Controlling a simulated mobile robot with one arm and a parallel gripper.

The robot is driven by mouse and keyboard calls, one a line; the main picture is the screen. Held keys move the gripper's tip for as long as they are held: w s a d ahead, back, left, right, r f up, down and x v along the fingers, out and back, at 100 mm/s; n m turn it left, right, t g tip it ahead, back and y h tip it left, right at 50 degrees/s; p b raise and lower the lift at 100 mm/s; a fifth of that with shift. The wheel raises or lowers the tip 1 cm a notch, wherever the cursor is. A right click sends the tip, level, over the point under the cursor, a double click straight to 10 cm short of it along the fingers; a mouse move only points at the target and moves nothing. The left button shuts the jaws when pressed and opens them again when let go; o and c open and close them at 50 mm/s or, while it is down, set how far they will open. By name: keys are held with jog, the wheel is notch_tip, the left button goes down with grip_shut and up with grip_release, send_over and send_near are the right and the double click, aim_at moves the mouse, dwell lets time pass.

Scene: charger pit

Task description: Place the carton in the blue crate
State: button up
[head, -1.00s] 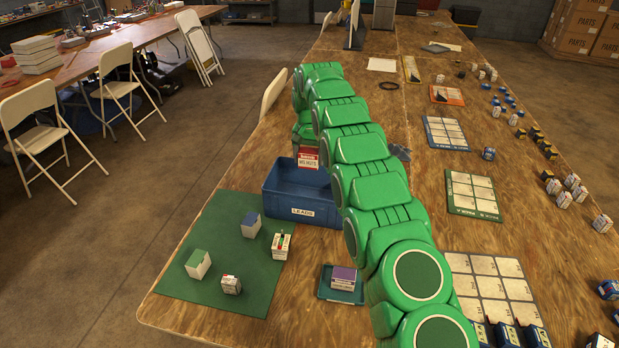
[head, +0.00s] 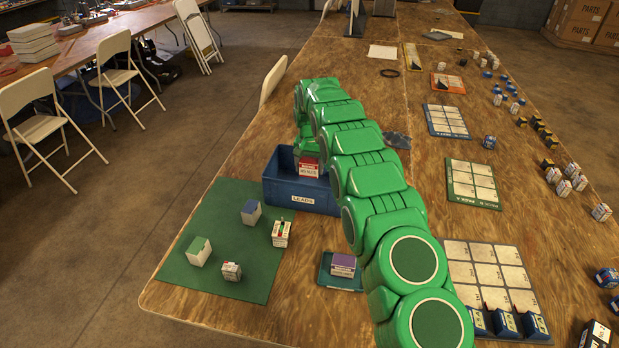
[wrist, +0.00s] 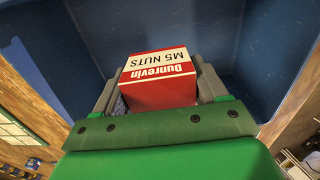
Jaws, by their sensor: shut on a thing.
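The carton (wrist: 157,78) is a red and white box marked "Dunrevin M5 NUTS". My gripper (wrist: 160,90) is shut on it, with a grey finger on each side. In the wrist view the blue crate (wrist: 215,20) surrounds the carton, its walls on both sides and beyond. In the head view the blue crate (head: 290,193), labelled "LEADS", stands on the table with the carton (head: 308,168) at its opening, below my green arm. My gripper's fingers are hidden behind the arm there. I cannot tell whether the carton touches the crate floor.
A green mat (head: 235,275) with several small boxes lies left of the crate. A small tray (head: 335,281) holds a purple-topped box (head: 343,264) in front. Grid boards, including the white one (head: 490,262), and many small boxes lie to the right.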

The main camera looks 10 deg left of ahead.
aim_at(310, 161)
notch_tip(310, 161, down, 8)
jog(key=shift+f, duration=0.15)
dwell(0.3)
jog(key=o, duration=1.2)
jog(key=shift+f, duration=0.1)
jog(key=shift+o, duration=0.2)
notch_tip(310, 161, up, 12)
jog(key=shift+r, duration=0.15)
